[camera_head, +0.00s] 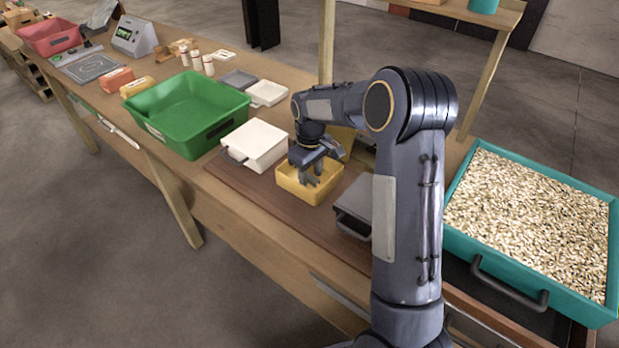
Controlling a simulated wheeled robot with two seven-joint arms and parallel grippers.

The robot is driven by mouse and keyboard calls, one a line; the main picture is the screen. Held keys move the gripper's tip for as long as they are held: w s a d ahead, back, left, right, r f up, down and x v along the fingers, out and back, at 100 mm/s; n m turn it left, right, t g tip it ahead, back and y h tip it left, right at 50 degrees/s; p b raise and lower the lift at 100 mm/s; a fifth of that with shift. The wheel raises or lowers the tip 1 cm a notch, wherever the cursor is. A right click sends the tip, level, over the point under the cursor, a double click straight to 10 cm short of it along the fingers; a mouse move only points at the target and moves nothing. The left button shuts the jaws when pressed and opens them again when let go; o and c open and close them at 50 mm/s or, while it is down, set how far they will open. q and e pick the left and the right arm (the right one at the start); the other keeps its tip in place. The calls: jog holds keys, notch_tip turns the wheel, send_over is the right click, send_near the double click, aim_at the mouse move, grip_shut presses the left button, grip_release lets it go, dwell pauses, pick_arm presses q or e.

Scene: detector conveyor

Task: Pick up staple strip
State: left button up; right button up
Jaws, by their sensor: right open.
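My right gripper (313,176) points down into a small yellow tray (294,188) on the bench, its fingers apart. The fingertips are at or inside the tray, and I cannot tell whether they touch anything. No staple strip can be made out; the gripper and the tray walls hide much of the tray's inside. My left gripper is not in the view.
A white box (258,142) stands close left of the yellow tray, with a green bin (188,112) beyond it. A grey box (352,205) sits just right of the tray, partly behind my arm. A teal tray of pale pellets (535,290) is at the right.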

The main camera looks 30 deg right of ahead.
grip_shut()
jog(key=shift+r, duration=0.1)
